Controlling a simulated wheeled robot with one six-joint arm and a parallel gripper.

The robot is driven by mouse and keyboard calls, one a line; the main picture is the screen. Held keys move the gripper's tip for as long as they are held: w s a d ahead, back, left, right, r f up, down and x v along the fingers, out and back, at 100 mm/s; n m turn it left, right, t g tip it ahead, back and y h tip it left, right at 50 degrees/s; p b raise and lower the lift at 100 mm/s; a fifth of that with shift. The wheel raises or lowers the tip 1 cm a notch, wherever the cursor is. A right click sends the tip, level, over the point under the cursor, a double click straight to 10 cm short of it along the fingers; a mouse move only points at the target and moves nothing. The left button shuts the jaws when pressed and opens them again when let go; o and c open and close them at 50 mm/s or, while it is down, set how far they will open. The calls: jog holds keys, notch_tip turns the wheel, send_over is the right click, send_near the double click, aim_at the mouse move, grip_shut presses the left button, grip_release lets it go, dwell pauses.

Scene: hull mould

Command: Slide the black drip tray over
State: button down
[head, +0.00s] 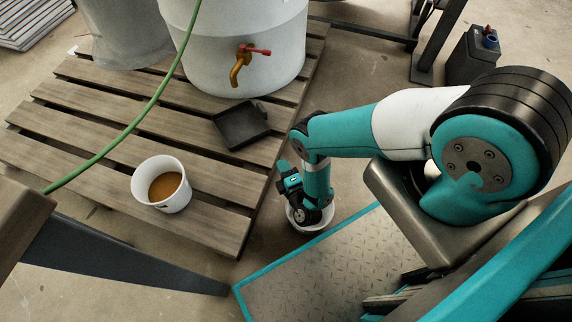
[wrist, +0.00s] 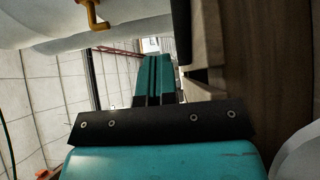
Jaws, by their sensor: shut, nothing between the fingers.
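The black drip tray (head: 241,139) is a shallow square tray with a small tab. It lies on the wooden pallet (head: 200,213) in front of the white barrel's tap, a little to its right and near the pallet's right edge. My gripper (head: 284,168) is low beside that edge, right of and nearer than the tray, and apart from it. In the wrist view my teal fingers (wrist: 153,60) are together with nothing between them. A dark shape (wrist: 180,35) right of the fingers there may be the tray; I cannot be sure.
The white barrel (head: 235,50) has a brass tap with a red handle (head: 245,62). A white tub of brown liquid (head: 162,184) stands on the pallet. Another white container (head: 312,228) is under my wrist. A green hose (head: 135,122) crosses the pallet.

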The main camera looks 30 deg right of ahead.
jog(key=shift+s+a+p, duration=0.1)
jog(key=shift+s+p, duration=0.5)
jog(key=shift+s, duration=0.7)
jog(key=c, duration=1.8)
grip_release()
jog(key=shift+c, duration=0.2)
